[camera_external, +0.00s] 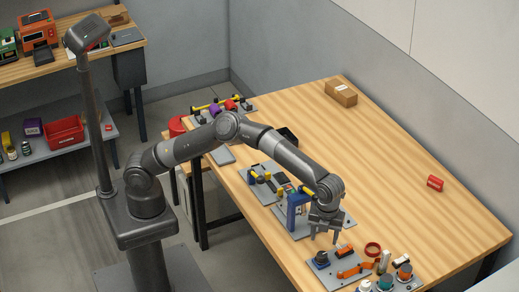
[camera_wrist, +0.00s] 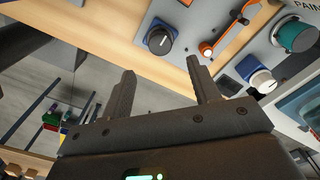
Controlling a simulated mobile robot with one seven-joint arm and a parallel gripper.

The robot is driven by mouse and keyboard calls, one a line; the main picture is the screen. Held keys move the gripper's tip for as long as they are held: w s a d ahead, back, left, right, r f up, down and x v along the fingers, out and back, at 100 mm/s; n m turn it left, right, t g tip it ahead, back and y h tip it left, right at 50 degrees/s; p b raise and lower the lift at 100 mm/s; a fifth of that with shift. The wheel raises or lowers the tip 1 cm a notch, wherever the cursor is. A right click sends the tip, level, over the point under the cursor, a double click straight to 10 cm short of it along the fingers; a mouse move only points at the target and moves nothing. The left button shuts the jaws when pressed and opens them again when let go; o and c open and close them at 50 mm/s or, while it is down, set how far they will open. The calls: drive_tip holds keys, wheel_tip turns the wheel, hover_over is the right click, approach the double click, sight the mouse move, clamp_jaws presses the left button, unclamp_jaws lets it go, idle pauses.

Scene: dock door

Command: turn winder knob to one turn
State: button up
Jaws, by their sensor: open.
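A black knob (camera_external: 321,258) with a white pointer line stands on a grey plate at the front of the wooden table. It also shows in the wrist view (camera_wrist: 158,40), beyond my fingertips. No label marks it as the winder knob, so I cannot tell for sure that it is. My gripper (camera_external: 323,238) points down just above and behind the black knob, apart from it. In the wrist view my gripper (camera_wrist: 161,68) has its two fingers spread, with nothing between them.
An orange lever (camera_external: 353,271) lies right of the black knob. A teal knob (camera_wrist: 295,36) and a white-capped knob (camera_wrist: 263,81) are near it. A blue upright fixture (camera_external: 297,210) stands close behind my wrist. A cardboard box (camera_external: 341,93) is far back; the table's right is mostly clear.

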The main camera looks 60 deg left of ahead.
sight(322, 254)
wheel_tip(322, 254, down, 8)
drive_tip(key=shift+f, duration=0.1)
idle(0.4)
drive_tip(key=c, duration=1)
